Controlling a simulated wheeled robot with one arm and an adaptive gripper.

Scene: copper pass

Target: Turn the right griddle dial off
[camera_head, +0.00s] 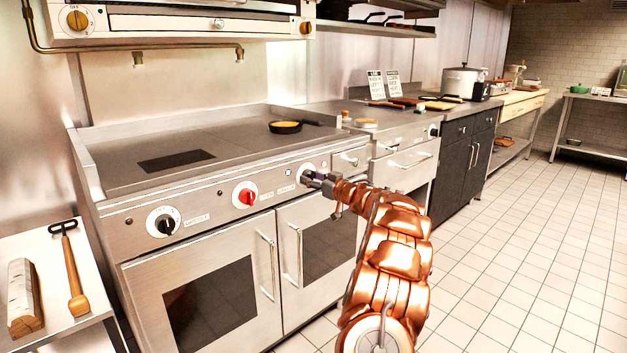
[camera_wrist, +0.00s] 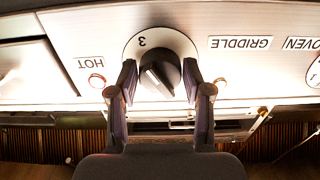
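The right griddle dial (camera_wrist: 160,76) is a black knob on a white round face in the wrist view, where the picture is upside down. A "3" shows on the face, and the knob's pale-edged ridge sits at a slant. My gripper (camera_wrist: 159,78) has one dark finger on each side of the knob. The fingers look apart from the knob by small gaps; contact is not clear. In the head view, the dial's white face (camera_head: 306,170) shows at the front panel's right end, partly hidden behind my gripper (camera_head: 311,180).
A red dial (camera_head: 245,195) and a black left dial (camera_head: 163,222) are on the same panel. Oven doors with handles (camera_head: 268,266) lie below. A pan (camera_head: 286,127) sits on the griddle top. The tiled floor (camera_head: 510,240) to the right is clear.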

